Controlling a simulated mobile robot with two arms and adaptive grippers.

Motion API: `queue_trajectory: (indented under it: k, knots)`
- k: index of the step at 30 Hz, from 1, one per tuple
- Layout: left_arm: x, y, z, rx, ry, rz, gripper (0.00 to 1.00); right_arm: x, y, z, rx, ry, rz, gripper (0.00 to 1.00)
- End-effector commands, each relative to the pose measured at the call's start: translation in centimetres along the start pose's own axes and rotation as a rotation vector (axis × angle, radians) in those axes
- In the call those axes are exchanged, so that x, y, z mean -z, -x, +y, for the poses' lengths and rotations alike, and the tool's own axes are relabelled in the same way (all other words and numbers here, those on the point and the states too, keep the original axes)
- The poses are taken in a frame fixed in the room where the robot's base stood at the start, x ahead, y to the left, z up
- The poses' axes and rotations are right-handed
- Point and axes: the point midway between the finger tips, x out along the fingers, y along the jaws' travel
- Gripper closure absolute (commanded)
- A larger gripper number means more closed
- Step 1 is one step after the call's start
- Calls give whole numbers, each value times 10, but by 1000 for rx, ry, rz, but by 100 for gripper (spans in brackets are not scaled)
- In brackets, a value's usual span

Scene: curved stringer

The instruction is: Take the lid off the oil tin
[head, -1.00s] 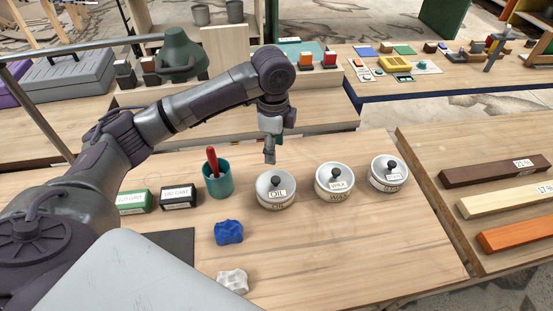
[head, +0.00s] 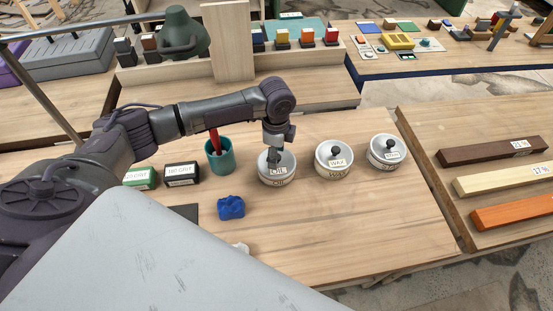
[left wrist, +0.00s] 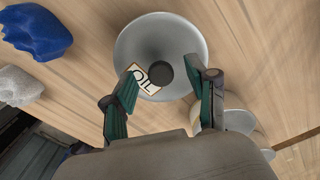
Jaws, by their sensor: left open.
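The oil tin (head: 279,182) is a round pale tin on the bench, with its lid (head: 287,163) on it and an OIL label. In the left wrist view the lid (left wrist: 135,42) fills the middle, with its dark round knob (left wrist: 159,70) beyond the fingertips. My left gripper (head: 273,158) is right over the lid in the head view and hides the knob there. In the left wrist view my left gripper (left wrist: 167,82) is open, its two green-padded fingers on either side of the knob's line. I cannot tell whether they touch the lid. My right gripper is not in view.
The wax tin (head: 334,161) and another knobbed tin (head: 388,153) stand to the right. A teal cup (head: 219,158) with a red-handled tool, two grit blocks (head: 182,174) and a blue lump (head: 231,207) are to the left. The bench front is clear.

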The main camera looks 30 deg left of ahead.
Motion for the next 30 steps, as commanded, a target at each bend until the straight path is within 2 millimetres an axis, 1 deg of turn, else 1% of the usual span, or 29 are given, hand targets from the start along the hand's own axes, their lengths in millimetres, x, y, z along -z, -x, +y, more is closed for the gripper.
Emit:
queue_trajectory:
  k: [1,4,11,21,30]
  knots:
    - [0,-5,0,-1,0,0,42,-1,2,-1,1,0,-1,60]
    - [0,-12,0,1,-1,-1,42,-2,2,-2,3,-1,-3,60]
    - [0,-13,0,2,-1,0,42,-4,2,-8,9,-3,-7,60]
    - [0,-13,0,2,-1,0,99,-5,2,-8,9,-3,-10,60]
    - [0,-12,0,2,-1,0,100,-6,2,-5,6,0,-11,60]
